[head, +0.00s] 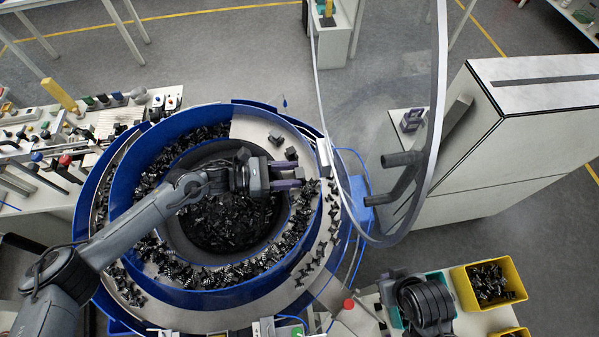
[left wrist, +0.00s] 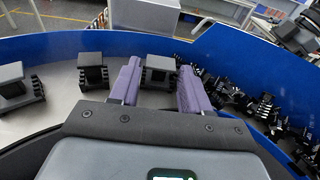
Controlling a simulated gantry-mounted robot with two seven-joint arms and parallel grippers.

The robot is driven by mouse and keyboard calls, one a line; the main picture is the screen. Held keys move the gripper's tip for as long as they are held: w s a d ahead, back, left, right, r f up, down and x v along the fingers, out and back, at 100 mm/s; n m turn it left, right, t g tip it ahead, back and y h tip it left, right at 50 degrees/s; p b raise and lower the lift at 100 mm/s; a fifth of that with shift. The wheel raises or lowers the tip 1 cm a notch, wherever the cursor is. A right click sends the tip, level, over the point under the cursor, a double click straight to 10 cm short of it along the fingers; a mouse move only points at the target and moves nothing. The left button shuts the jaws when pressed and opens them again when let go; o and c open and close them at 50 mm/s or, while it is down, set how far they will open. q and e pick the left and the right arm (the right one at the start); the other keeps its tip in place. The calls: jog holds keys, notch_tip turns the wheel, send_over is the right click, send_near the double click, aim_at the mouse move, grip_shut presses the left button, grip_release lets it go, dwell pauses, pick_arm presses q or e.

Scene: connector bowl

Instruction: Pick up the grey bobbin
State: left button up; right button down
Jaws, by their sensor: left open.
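My left gripper (head: 297,174) is open, its purple fingers reaching over the right side of the blue-walled bowl feeder (head: 98,176). In the left wrist view a grey bobbin (left wrist: 160,66) with a dark body stands between the two open fingers, apart from both as far as I can tell. A darker bobbin (left wrist: 92,68) stands just left of the fingers. Another grey-topped bobbin (left wrist: 14,80) is at the far left. In the head view two of these bobbins show above the gripper, one grey (head: 276,138) and one darker (head: 291,153). My right gripper's fingers are not visible.
Many small black-and-silver connectors (head: 225,222) fill the bowl and its tracks. The blue bowl wall (left wrist: 60,48) rises behind the bobbins. A clear curved guard (head: 437,110) stands at right.

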pick_arm(q)
jog(key=shift+x, duration=1.5)
jog(key=shift+r, duration=0.1)
jog(key=c, duration=0.6)
jog(key=shift+c, duration=0.2)
